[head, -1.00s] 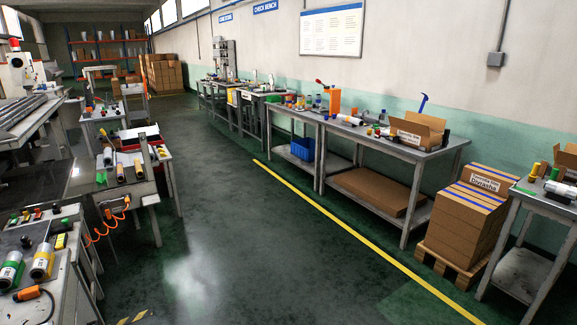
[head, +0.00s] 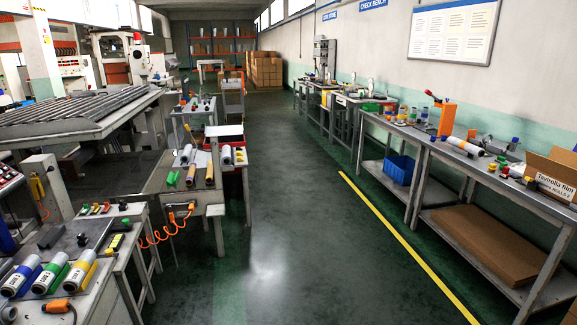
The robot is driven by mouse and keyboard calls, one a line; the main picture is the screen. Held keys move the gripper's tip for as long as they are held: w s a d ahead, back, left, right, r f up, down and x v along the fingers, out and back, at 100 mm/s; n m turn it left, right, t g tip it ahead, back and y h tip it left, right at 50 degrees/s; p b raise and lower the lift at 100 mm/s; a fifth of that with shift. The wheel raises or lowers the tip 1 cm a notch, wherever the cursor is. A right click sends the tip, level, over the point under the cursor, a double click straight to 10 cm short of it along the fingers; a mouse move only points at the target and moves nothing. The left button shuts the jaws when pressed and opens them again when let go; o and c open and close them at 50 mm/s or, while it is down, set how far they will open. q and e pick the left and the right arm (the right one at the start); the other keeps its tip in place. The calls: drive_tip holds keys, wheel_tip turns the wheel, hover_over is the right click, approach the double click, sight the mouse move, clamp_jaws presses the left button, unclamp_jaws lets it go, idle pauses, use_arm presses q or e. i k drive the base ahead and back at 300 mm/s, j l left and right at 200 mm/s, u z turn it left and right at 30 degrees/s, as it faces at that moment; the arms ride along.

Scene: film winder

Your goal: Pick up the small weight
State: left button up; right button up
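Neither of my grippers is in view. I cannot make out a small weight; the many small items on the tables and benches are too small to tell apart. Small coloured items stand on the long bench (head: 500,183) at the right wall. Others lie on the near left table (head: 110,262), beside rolls with blue, green and yellow bands. A dark flat block (head: 51,237) lies on that table too; I cannot tell what it is.
Clear green floor (head: 265,230) runs down the middle, with a yellow line (head: 410,250) along the right benches. A roller conveyor (head: 70,112) is at left. An orange coiled hose (head: 158,234) hangs by the left tables. An open cardboard box (head: 553,172) stands on the right bench.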

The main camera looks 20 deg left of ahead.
sight(82, 240)
drive_tip(key=i+u, duration=0.35)
drive_tip(key=i, duration=0.3)
drive_tip(key=i+u, duration=0.4)
drive_tip(key=i, duration=0.25)
drive_tip(key=i+u, duration=0.25)
drive_tip(key=i, duration=0.45)
drive_tip(key=i+l+u, duration=0.3)
drive_tip(key=i, duration=0.35)
drive_tip(key=i+j, duration=0.05)
drive_tip(key=j, duration=0.05)
